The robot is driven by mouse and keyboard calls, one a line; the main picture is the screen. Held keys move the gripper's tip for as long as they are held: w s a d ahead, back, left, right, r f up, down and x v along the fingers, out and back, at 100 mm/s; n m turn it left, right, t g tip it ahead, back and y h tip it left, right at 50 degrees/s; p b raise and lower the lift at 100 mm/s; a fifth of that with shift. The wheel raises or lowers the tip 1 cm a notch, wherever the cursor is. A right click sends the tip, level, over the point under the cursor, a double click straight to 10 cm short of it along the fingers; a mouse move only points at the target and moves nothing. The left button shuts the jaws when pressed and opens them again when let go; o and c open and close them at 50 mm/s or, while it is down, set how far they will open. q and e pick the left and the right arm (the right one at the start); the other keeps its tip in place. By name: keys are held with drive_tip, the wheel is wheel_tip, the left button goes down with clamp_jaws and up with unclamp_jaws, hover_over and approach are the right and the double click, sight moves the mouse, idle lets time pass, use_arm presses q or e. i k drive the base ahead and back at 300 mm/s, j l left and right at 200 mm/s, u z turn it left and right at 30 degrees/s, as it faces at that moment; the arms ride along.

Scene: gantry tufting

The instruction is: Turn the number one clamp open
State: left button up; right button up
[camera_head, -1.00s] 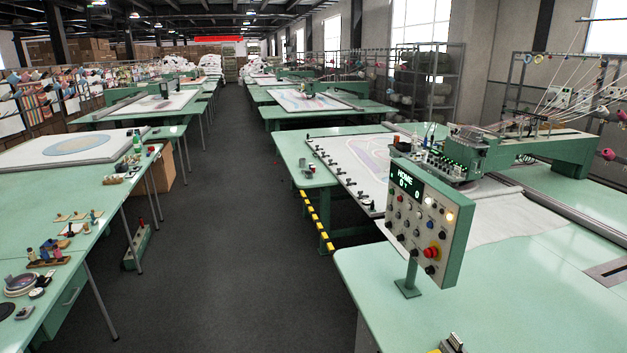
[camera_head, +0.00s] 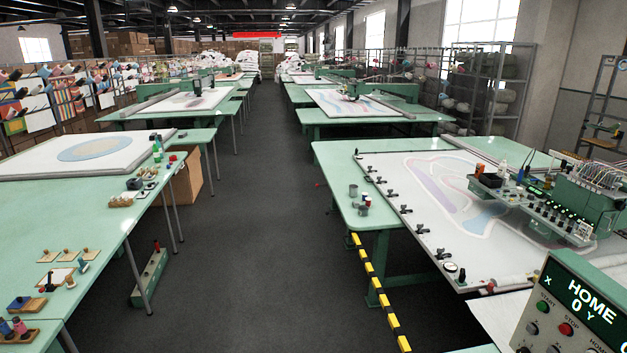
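A row of several small black clamps (camera_head: 420,229) runs along the left edge of the white framed cloth (camera_head: 440,185) on the green tufting table at right. I cannot read any numbers on them, so I cannot tell which is number one. At this distance I cannot tell whether each clamp is open or closed. The nearest clamp-like part (camera_head: 462,275) sits by the frame's front corner, near a small round white disc. Neither of my grippers is in view.
A control panel (camera_head: 575,310) reading HOME fills the lower right corner. The tufting head (camera_head: 570,200) stands over the cloth at right. A yellow-black strip (camera_head: 375,285) marks the table's aisle side. The dark aisle floor (camera_head: 255,250) is mostly clear. Left tables (camera_head: 110,225) hold small items.

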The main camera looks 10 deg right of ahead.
sight(440, 251)
drive_tip(key=i+z, duration=0.2)
drive_tip(key=i, duration=0.35)
drive_tip(key=i+j+z, duration=0.15)
drive_tip(key=i, duration=0.35)
drive_tip(key=i+j+z, duration=0.2)
drive_tip(key=i, duration=0.3)
